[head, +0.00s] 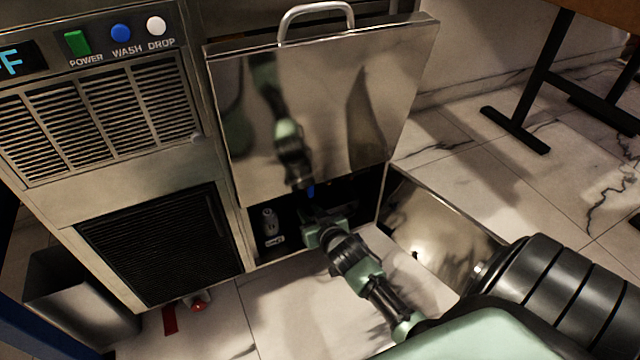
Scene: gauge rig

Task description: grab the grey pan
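No thing is plainly a grey pan. Two grey metal things could be it: a box-like container (75,305) on the floor at the lower left, and a shiny metal piece (435,228) right of the machine's opening, partly hidden by my arm. My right gripper (311,212) is at the dark opening under the raised steel panel, pointing into it. Its fingers are small and dark against the shadow, so I cannot tell whether they are open or hold anything. My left gripper is not in view.
The steel machine has a panel (325,110) with a handle (316,14), louvres (95,120) and buttons. A small white bottle-like part (270,222) sits inside the opening. A red-and-white item (197,301) lies on the floor. Table legs (540,85) stand at the upper right; tiles between are clear.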

